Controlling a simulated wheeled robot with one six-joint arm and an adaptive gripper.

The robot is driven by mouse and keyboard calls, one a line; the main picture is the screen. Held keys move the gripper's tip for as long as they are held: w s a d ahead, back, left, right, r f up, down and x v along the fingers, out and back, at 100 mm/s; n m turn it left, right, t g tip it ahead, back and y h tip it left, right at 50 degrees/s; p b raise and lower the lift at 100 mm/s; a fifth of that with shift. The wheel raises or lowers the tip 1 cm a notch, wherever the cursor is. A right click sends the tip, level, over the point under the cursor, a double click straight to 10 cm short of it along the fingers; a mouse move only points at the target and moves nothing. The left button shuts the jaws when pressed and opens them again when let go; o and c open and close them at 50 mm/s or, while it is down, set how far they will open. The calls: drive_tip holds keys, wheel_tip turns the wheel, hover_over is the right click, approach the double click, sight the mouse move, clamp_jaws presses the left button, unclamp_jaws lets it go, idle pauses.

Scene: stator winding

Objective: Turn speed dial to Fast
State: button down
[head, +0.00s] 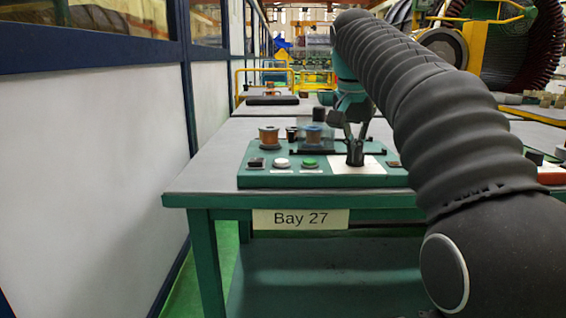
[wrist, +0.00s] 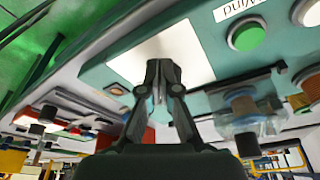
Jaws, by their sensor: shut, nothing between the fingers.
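A green control panel (head: 260,180) lies on the front of the table and carries a white plate (head: 372,170). My gripper (head: 355,160) is shut and points down at this plate. In the wrist view the closed fingertips (wrist: 160,72) stand in front of the white plate (wrist: 195,48), with nothing seen between them. I cannot make out the speed dial or its markings; the fingers cover part of the plate. I cannot tell whether the fingertips touch anything.
A white button (head: 282,162) and a green button (head: 309,163) sit left of the plate, with a dark switch (head: 256,162) further left. Behind them stand a copper spool (head: 268,136) and a clear-covered winding unit (head: 314,138). The table (head: 200,178) is bare at left.

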drive_tip(key=shift+w+a+p, duration=0.6)
drive_tip(key=shift+a+p, duration=0.25)
drive_tip(key=shift+p, duration=0.7)
drive_tip(key=shift+s+a, duration=0.15)
idle(0.4)
drive_tip(key=shift+s+a+r, duration=0.1)
drive_tip(key=shift+a, duration=0.05)
drive_tip(key=v, duration=0.3)
drive_tip(key=w+v, duration=0.1)
drive_tip(key=v, duration=0.1)
drive_tip(key=shift+d+r, duration=0.3)
drive_tip(key=shift+r, duration=0.2)
drive_tip(key=shift+s+d+f+b, duration=0.15)
drive_tip(key=shift+d+f+b, duration=0.25)
drive_tip(key=shift+f, duration=0.6)
drive_tip(key=shift+s+d+f+b, duration=0.15)
drive_tip(key=shift+d+f+b, duration=0.25)
drive_tip(key=shift+f, duration=0.6)
drive_tip(key=shift+s+d+f+b, duration=0.15)
drive_tip(key=shift+d+f+b, duration=0.2)
drive_tip(key=shift+f, duration=0.7)
drive_tip(key=shift+w+d, duration=0.1)
